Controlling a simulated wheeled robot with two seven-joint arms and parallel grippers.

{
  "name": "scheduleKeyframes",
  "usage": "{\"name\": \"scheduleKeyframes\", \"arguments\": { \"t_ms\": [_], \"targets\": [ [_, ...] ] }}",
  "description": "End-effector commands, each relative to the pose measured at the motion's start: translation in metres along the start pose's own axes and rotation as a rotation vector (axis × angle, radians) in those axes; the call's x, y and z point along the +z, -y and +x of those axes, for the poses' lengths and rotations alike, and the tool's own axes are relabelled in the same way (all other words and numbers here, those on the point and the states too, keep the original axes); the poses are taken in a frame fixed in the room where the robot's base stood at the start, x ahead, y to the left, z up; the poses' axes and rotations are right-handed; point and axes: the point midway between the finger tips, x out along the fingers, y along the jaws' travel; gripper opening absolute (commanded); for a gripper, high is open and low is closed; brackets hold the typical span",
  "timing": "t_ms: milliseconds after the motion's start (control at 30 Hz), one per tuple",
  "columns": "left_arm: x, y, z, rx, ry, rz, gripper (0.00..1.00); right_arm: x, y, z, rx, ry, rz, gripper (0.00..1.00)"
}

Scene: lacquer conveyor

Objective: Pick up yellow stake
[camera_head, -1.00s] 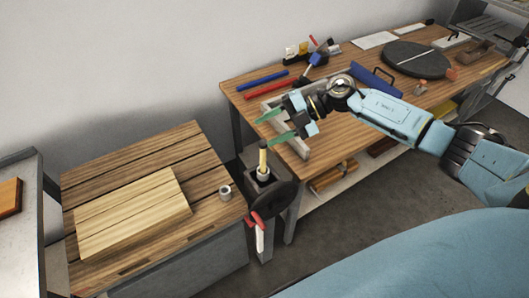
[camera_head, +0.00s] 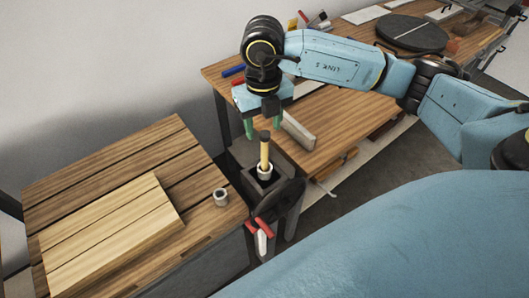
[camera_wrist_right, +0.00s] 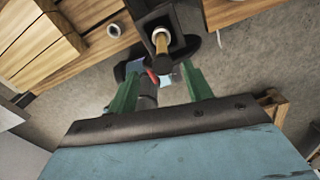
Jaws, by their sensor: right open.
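The yellow stake (camera_head: 264,152) stands upright in a light ring in the dark holder (camera_head: 252,181) between the two tables. It has a dark top end. My right gripper (camera_head: 263,130) points down with its green fingers just above and around the level of the stake's top, and it is open and empty. In the right wrist view the stake (camera_wrist_right: 161,43) shows ahead of the open fingers (camera_wrist_right: 160,85), apart from them. I cannot tell from the head view whether a finger touches the stake. My left gripper is out of view.
A low wooden table (camera_head: 121,148) on the left carries a pale board (camera_head: 110,232) and a small grey ring (camera_head: 221,197). A workbench (camera_head: 345,110) on the right holds a dark round disc (camera_head: 411,34) and tools. A red-handled tool (camera_head: 263,232) is at the holder's front.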

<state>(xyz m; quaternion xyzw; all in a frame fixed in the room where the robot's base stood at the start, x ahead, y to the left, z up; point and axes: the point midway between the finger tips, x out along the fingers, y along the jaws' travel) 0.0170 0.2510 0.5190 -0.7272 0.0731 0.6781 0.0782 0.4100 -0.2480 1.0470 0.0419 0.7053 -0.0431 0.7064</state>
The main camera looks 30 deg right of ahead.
Motion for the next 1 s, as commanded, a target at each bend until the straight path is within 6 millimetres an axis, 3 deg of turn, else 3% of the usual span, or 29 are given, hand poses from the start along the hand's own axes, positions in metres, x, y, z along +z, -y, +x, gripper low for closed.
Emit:
{"name": "scheduleKeyframes", "arguments": {
  "t_ms": [233, 500, 833, 1000],
  "targets": [
    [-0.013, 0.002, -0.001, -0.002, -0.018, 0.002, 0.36, -0.001, 0.001, 0.020, 0.000, -0.003, -0.001, 0.50],
    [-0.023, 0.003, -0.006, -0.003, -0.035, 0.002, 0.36, -0.001, 0.004, 0.058, 0.001, -0.003, -0.002, 0.50],
    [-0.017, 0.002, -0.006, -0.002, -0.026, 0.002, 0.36, 0.000, 0.004, 0.066, 0.002, -0.001, -0.002, 0.50],
    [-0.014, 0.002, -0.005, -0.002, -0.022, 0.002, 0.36, 0.000, 0.004, 0.065, 0.002, -0.001, -0.002, 0.28]
  ]
}}
